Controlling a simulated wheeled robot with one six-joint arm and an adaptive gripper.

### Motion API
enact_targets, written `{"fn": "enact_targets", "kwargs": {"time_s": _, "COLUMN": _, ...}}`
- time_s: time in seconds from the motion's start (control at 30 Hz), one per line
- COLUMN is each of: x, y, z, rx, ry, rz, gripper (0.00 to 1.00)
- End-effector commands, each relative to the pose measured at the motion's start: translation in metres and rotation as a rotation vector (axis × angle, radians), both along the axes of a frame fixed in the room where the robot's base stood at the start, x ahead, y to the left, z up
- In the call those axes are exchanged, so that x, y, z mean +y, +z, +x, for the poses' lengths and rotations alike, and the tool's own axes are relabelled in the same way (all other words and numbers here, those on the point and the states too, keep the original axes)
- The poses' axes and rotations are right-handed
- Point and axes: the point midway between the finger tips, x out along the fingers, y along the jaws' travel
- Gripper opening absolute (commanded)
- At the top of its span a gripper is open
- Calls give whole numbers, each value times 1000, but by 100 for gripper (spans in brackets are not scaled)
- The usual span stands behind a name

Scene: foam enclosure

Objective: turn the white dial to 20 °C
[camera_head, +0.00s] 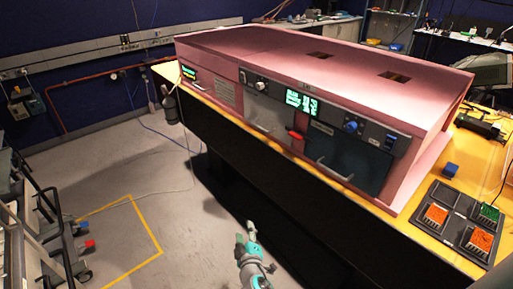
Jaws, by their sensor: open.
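The white dial (261,86) is a small round knob on the dark control strip of the pink foam enclosure (330,50), left of a green-lit display (301,102). Its pointer and any scale marks are too small to read. My gripper (250,229) is at the bottom middle, low in front of the bench and well apart from the dial. It is open, small in view, with nothing seen in it.
A blue knob (351,127) and a red handle (295,135) are on the same front. Two doors with pale handles are below the strip. A black tray with orange and green blocks (457,221) lies on the bench at right. Floor at left is partly clear.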

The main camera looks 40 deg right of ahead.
Motion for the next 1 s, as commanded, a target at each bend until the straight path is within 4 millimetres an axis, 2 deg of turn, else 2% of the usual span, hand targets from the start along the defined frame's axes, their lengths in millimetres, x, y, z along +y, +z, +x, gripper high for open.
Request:
{"fn": "enact_targets", "kwargs": {"time_s": 0.03, "x": -9, "y": 13, "z": 21, "rx": -10, "ry": -28, "rz": -28, "gripper": 54}}
{"fn": "enact_targets", "kwargs": {"time_s": 0.2, "x": -39, "y": 55, "z": 73, "rx": -26, "ry": -133, "rz": -124, "gripper": 54}}
{"fn": "enact_targets", "kwargs": {"time_s": 0.37, "x": -67, "y": 106, "z": 117, "rx": -48, "ry": -241, "rz": -208, "gripper": 54}}
{"fn": "enact_targets", "kwargs": {"time_s": 0.5, "x": -91, "y": 159, "z": 149, "rx": -75, "ry": -345, "rz": -276, "gripper": 54}}
{"fn": "enact_targets", "kwargs": {"time_s": 0.7, "x": -121, "y": 246, "z": 182, "rx": -123, "ry": -501, "rz": -359, "gripper": 54}}
{"fn": "enact_targets", "kwargs": {"time_s": 0.8, "x": -132, "y": 285, "z": 192, "rx": -144, "ry": -573, "rz": -393, "gripper": 54}}
{"fn": "enact_targets", "kwargs": {"time_s": 0.9, "x": -140, "y": 316, "z": 198, "rx": -163, "ry": -628, "rz": -416, "gripper": 54}}
{"fn": "enact_targets", "kwargs": {"time_s": 1.0, "x": -144, "y": 336, "z": 200, "rx": -174, "ry": -665, "rz": -431, "gripper": 54}}
